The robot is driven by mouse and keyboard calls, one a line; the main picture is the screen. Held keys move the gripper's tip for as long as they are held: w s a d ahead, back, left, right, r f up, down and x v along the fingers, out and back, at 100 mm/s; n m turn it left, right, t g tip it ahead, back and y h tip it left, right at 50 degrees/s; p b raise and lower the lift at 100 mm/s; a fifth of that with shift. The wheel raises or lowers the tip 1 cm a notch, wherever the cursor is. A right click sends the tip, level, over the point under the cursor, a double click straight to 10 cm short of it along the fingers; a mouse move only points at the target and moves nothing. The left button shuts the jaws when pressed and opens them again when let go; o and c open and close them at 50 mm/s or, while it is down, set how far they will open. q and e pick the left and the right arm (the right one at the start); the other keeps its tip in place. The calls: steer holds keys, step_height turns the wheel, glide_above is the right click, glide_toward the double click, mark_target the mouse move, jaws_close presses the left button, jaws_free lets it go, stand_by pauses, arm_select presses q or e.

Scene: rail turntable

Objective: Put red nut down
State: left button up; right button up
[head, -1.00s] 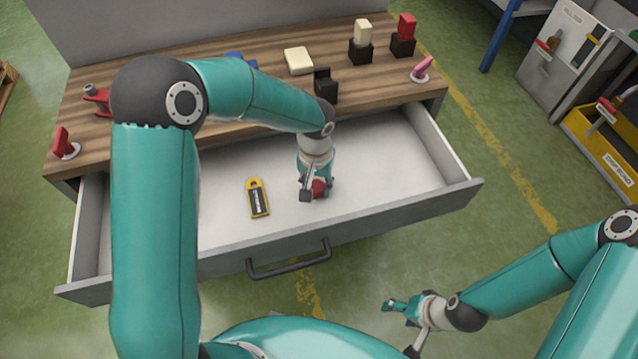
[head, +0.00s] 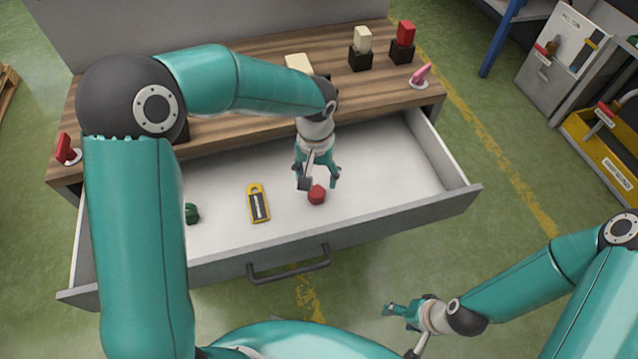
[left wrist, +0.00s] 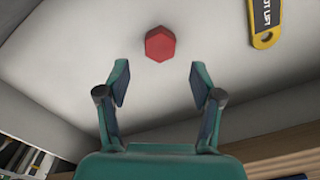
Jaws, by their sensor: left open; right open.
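The red nut (head: 317,194) lies on the white floor of the open drawer (head: 390,170), right of the yellow tag. In the left wrist view the red nut (left wrist: 160,43) is a hexagon just beyond the fingertips, with nothing touching it. My left gripper (head: 318,183) is open and empty, above the drawer and just behind the nut; its two spread fingers also show in the left wrist view (left wrist: 157,85). My right gripper (head: 392,308) is open and empty, out in front of the drawer at the lower right.
A yellow tag (head: 258,203) lies left of the nut, and a green object (head: 192,213) lies further left, partly hidden by my left arm. The wooden bench top (head: 235,128) behind holds several blocks and clamps. The drawer's right part is clear.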

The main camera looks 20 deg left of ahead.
mark_target(316, 192)
arm_select(q)
step_height(316, 192, up, 6)
steer(key=shift+f+p, duration=0.1)
steer(key=shift+p, duration=0.2)
stand_by(0.3)
